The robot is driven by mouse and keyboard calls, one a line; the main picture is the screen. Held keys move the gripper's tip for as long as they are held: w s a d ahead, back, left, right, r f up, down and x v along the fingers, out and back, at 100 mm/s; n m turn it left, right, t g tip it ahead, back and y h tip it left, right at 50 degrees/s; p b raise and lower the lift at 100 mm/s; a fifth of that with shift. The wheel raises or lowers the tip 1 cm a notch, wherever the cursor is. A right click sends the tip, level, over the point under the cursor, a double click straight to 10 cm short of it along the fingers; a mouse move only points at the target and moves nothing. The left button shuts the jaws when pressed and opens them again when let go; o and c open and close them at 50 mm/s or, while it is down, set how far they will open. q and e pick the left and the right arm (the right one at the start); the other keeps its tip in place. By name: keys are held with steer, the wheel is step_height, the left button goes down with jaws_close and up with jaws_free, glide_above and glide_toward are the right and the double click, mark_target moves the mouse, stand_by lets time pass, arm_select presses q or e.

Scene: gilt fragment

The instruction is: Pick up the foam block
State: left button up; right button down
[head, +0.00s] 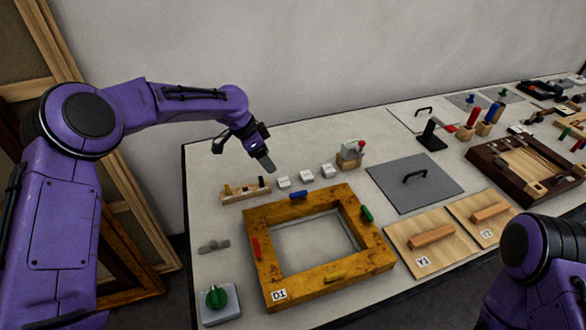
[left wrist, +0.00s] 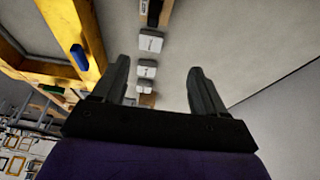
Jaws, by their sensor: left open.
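No block is clearly recognisable as foam. Three small white blocks, the left one (head: 283,182), the middle one (head: 306,176) and the right one (head: 328,170), stand in a row on the table behind a framed piece. In the left wrist view white blocks (left wrist: 149,41) show beyond and between the fingers. My left gripper (head: 264,160) is above the table's back left part, just behind and left of this row. Its fingers (left wrist: 158,75) are spread apart with nothing between them. My right gripper is outside the picture.
A gilt frame marked D1 (head: 262,255) lies at the front. A grey handled panel (head: 390,187) lies further right. A wall rises behind the table.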

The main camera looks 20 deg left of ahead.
mark_target(283, 181)
arm_select(q)
steer(key=shift+w+d+f+p, duration=0.2)
steer(key=shift+w+f+p, duration=0.1)
steer(key=shift+w+f, duration=0.25)
steer(key=shift+w+d+f+p, duration=0.15)
steer(key=shift+w+f+p, duration=0.2)
steer(key=shift+f, duration=0.3)
steer(key=shift+w, duration=0.1)
steer(key=s+d+f+p, duration=0.1)
steer(key=s, duration=0.1)
steer(key=s+d+f+p, duration=0.1)
steer(key=s+d, duration=0.1)
steer(key=shift+f+p, duration=0.2)
steer(key=shift+p, duration=0.1)
steer(key=w+f, duration=0.3)
steer(key=f, duration=0.1)
steer(key=shift+d, duration=0.25)
steer(key=shift+s+r, duration=0.15)
steer(key=shift+s, duration=0.05)
steer(key=c, duration=0.4)
steer(key=shift+s+r, duration=0.1)
steer(key=shift+s, duration=0.05)
steer(key=c, duration=0.5)
steer(key=shift+c, duration=1.1)
steer(key=shift+w, duration=0.2)
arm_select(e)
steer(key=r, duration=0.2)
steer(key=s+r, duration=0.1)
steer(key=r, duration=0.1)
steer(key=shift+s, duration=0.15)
